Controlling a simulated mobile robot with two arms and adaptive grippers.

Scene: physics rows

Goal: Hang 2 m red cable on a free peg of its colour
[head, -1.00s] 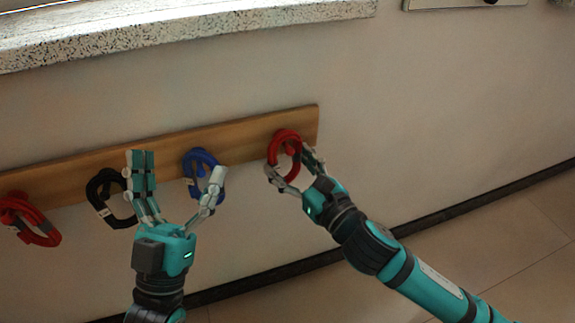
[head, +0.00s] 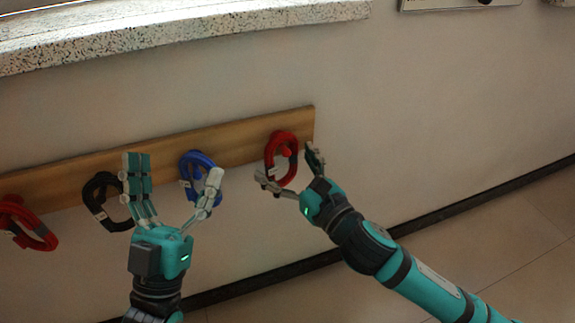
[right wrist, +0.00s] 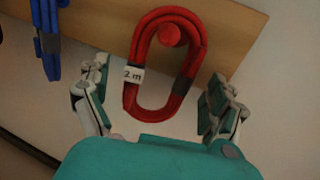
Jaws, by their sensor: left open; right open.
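The red cable (head: 270,164) hangs as a coil on a red peg (head: 284,150) near the right end of the wooden board. In the right wrist view the red cable (right wrist: 143,63) carries a white "2 m" label, and its loop goes around the red peg (right wrist: 170,35). My right gripper (head: 288,170) is open, its fingers to either side of the coil's lower part and apart from it. It also shows in the right wrist view (right wrist: 155,98). My left gripper (head: 176,180) is open and empty, in front of the board between the black and blue coils.
The wooden board (head: 240,149) runs along the wall. A blue coil (head: 186,163), a black coil (head: 91,194) and another red coil (head: 42,240) hang on it. A speckled stone sill (head: 200,30) juts out above. The wall right of the board is clear.

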